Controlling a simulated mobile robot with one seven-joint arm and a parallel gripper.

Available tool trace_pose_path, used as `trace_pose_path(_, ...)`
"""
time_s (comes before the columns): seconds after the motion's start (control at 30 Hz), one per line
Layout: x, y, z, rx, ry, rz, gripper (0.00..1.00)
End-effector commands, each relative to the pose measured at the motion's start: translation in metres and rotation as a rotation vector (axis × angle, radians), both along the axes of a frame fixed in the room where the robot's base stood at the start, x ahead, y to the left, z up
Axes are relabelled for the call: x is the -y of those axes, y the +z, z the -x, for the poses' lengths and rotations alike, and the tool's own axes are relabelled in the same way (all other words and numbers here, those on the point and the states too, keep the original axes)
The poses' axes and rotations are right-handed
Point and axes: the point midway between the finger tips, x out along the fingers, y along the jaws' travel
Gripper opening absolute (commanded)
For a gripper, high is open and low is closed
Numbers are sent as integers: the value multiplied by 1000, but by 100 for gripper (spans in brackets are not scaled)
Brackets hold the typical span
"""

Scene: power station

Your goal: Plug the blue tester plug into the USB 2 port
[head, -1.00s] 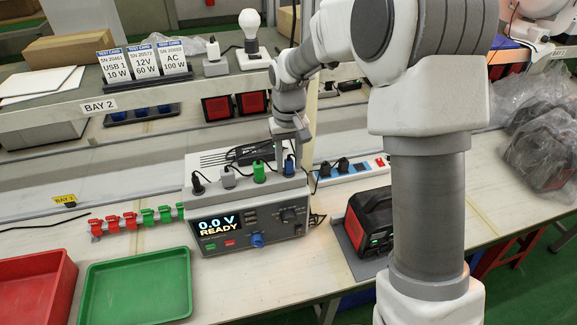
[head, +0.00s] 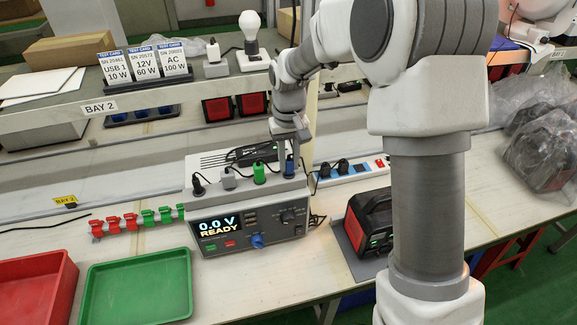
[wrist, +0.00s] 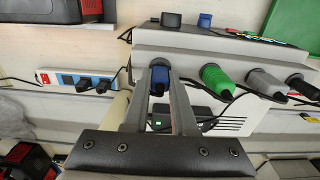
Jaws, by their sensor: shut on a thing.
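The blue tester plug (head: 289,166) stands at the right end of the row of plugs on top of the grey tester (head: 250,227). My gripper (head: 290,148) reaches down over it from above. In the wrist view the blue plug (wrist: 160,80) is between the two fingertips of my gripper (wrist: 162,92), which are shut on it. It is still in line with the other plugs, at its place on the tester. The black and red power station (head: 370,222) stands to the right of the tester, partly behind my arm. Its USB 2 port cannot be made out.
A green plug (head: 259,172), a grey plug (head: 228,178) and a black plug (head: 198,184) stand left of the blue one. A power strip (head: 345,173) lies behind. A green tray (head: 135,285) and a red tray (head: 35,280) are at front left.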

Motion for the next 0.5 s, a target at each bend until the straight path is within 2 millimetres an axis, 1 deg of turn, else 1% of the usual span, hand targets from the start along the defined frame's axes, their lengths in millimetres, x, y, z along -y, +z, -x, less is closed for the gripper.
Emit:
trace_pose_path(0.1,0,9,0,1,0,0,0)
trace_pose_path(0.5,0,28,0,0,0,0,0)
